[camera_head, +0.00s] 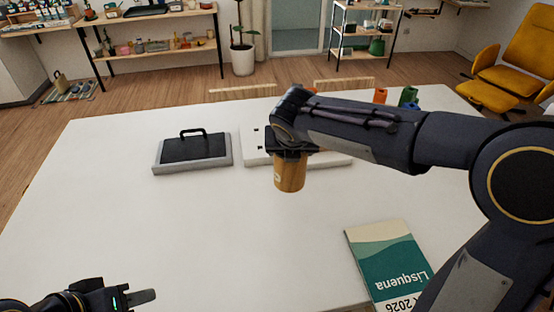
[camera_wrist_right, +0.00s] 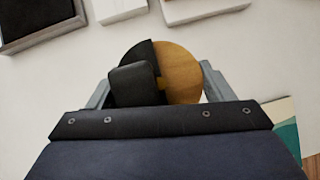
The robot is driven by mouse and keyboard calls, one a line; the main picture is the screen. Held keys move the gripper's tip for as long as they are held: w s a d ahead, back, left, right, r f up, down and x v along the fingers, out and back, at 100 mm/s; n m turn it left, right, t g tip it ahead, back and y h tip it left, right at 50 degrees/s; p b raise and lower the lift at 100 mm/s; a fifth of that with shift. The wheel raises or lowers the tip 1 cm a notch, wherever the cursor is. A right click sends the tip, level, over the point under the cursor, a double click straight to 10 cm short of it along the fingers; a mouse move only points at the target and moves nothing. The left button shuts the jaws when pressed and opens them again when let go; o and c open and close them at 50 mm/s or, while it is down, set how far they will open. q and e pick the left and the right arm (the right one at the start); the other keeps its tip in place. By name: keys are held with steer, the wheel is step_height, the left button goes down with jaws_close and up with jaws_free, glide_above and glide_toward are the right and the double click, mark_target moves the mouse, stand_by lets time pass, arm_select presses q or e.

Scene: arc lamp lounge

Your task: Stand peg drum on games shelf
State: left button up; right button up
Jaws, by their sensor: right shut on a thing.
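The peg drum (camera_head: 290,176) looks like a wooden, tan cylinder with a small pale mark on its side. My right gripper (camera_head: 291,154) is shut on its upper part and holds it over the white table. In the right wrist view the drum's round wooden end (camera_wrist_right: 181,75) shows between the fingers, partly covered by a dark part. My left gripper (camera_head: 128,299) is low at the left front corner, far from the drum; its jaw gap is not clear. I cannot tell which piece is the games shelf.
A grey tray with a black handled top (camera_head: 222,163) lies at the back left of the table (camera_head: 110,215). A white slab with dark holes (camera_head: 252,158) lies beside it, partly behind my right arm. A green booklet (camera_head: 392,262) lies front right. Small colored pieces (camera_head: 380,96) stand at the back.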

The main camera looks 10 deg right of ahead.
steer(key=w+a+f, duration=0.3)
steer(key=w+f, duration=0.3)
steer(key=f, duration=0.3)
steer(key=shift+f+p, duration=0.35)
steer(key=shift+w, duration=0.1)
steer(key=shift+f, duration=0.15)
steer(key=o, duration=1.7)
